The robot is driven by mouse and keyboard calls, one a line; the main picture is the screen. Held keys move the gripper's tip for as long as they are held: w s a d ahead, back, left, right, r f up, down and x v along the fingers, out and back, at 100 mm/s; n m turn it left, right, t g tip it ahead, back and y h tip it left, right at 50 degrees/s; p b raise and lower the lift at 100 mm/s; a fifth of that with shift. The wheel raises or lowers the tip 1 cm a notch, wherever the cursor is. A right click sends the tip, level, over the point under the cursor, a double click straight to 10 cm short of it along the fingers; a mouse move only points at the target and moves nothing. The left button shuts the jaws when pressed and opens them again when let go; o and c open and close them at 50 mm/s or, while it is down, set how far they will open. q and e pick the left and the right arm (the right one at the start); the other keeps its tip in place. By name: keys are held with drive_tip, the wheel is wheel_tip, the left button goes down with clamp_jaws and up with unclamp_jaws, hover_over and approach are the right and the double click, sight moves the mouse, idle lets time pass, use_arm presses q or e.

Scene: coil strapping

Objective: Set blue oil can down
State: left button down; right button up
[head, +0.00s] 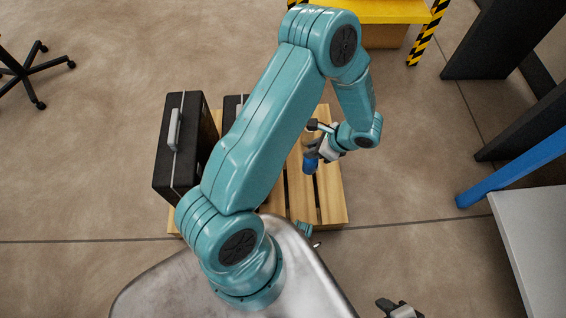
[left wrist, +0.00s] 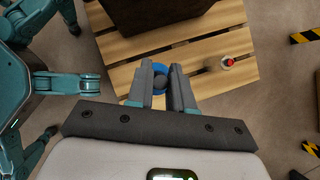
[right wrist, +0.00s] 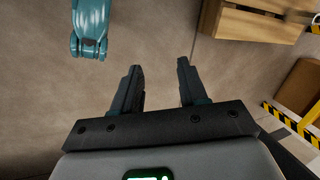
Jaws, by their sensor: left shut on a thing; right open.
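The blue oil can (head: 310,163) is between the fingers of my left gripper (head: 316,152), over the right part of the wooden pallet (head: 330,201). In the left wrist view, the can's round blue rim (left wrist: 160,68) shows between the two fingers, with pallet slats beyond it. My left gripper is shut on the can. I cannot tell whether the can's base touches the slats. My right gripper (head: 400,309) is at the bottom edge of the head view. In the right wrist view its fingers (right wrist: 158,78) are apart with nothing between them.
A black case (head: 178,150) stands on the pallet's left side; another is mostly hidden behind my left arm. A grey table (head: 535,235) and blue beam (head: 510,170) are at right. Slats around the can look bare.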

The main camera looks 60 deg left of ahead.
use_arm(q)
wheel_tip(320, 180, down, 20)
drive_tip(key=b, duration=0.7)
use_arm(e)
wheel_tip(320, 180, down, 6)
drive_tip(key=w+d, duration=0.1)
drive_tip(key=shift+w+d+f+m, duration=0.15)
drive_tip(key=shift+f+m, duration=0.1)
drive_tip(key=shift+m, duration=0.05)
drive_tip(key=shift+f, duration=0.15)
use_arm(q)
drive_tip(key=shift+f, duration=0.2)
drive_tip(key=c, duration=1)
unclamp_jaws()
drive_tip(key=shift+r, duration=0.15)
